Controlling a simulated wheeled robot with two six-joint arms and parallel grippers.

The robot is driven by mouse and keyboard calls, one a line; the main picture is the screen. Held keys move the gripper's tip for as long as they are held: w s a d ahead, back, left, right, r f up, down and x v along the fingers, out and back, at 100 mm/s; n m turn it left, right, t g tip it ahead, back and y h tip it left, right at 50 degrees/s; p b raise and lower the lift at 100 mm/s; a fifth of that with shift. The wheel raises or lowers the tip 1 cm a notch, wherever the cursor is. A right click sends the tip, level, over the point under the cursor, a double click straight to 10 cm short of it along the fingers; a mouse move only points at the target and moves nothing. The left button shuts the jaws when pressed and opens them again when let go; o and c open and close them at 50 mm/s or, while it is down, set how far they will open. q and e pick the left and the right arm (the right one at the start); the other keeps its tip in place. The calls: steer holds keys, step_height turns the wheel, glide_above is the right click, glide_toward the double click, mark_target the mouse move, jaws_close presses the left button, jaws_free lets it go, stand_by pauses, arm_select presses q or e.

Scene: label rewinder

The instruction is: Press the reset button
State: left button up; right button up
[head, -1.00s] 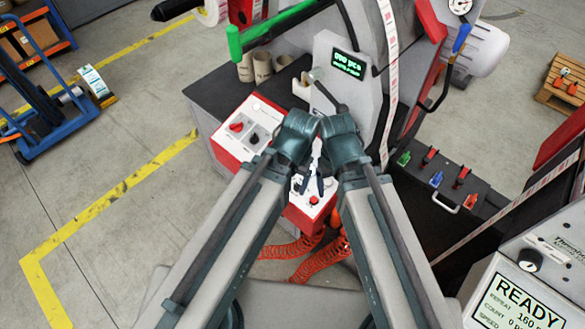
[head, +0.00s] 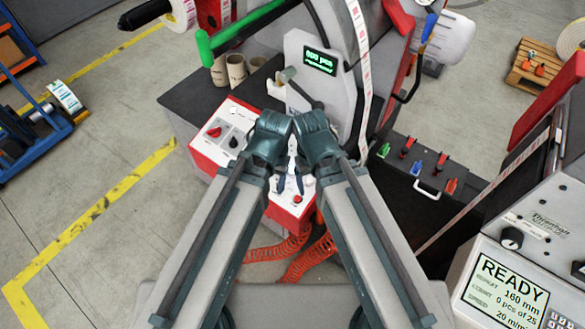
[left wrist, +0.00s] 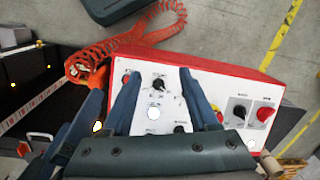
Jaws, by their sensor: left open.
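The red-edged white control panel (head: 206,153) carries several knobs and buttons and also shows in the left wrist view (left wrist: 200,80). Its labels are too small to read, so I cannot tell which control is the reset button. In the wrist view there is a white round button (left wrist: 154,112), another white button (left wrist: 250,143), a black dial (left wrist: 158,83) and a small red button (left wrist: 126,78). My left gripper (left wrist: 160,77) is open and empty over the panel, its fingers either side of the dial; contact cannot be judged.
An orange coiled cable (head: 277,254) hangs below the panel. The machine's display head (head: 318,65) and green bar (head: 245,25) stand behind my arms. A dark tool case (head: 400,205) and a READY screen (head: 507,292) are to the right.

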arm_select(q)
jaws_close()
stand_by(1.4)
